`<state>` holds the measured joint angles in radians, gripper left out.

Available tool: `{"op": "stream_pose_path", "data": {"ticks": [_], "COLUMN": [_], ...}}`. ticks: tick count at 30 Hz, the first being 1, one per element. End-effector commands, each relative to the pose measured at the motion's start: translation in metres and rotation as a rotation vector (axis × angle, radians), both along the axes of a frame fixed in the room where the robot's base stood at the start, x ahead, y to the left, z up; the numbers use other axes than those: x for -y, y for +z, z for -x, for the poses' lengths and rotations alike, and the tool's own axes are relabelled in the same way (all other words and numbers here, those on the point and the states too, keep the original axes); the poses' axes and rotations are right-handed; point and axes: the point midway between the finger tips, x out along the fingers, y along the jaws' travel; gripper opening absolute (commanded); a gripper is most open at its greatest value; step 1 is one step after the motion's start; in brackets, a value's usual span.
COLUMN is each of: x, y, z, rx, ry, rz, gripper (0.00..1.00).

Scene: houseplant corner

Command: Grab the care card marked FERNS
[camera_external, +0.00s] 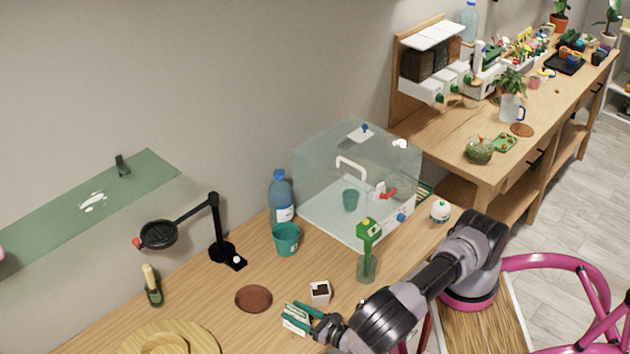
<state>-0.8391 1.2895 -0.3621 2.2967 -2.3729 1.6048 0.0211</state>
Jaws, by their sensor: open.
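My gripper (291,314) is at the bottom middle of the external view, low over the wooden bench, with its two green fingers apart. A small white card (298,317) shows between and beside the fingers. It is partly covered by them. I cannot read any marking on it, so I cannot tell whether it says FERNS. I cannot tell whether the fingers touch it.
A brown saucer (253,299) lies to the left.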

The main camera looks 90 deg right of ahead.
Motion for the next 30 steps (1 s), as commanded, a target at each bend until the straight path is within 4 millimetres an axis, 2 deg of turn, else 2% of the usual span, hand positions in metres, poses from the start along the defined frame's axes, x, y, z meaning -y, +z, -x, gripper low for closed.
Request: {"op": "stream_pose_path", "data": {"ticks": [5,8,9,10,23,26,30], "x": [0.000,0.000,0.000,0.000,-0.001,-0.001,-0.002], "y": [0.000,0.000,0.000,0.000,0.006,0.017,0.044], "z": [0.000,0.000,0.000,0.000,0.000,0.000,0.000], "rx": [0.000,0.000,0.000,0.000,0.001,0.001,0.002], "ry": [0.001,0.001,0.001,0.001,0.001,0.001,0.002], "rz": [0.000,0.000,0.000,0.000,-0.001,-0.001,-0.002], "gripper": [0.54,0.20,0.04,0.00,0.00,0.00,0.00]}}
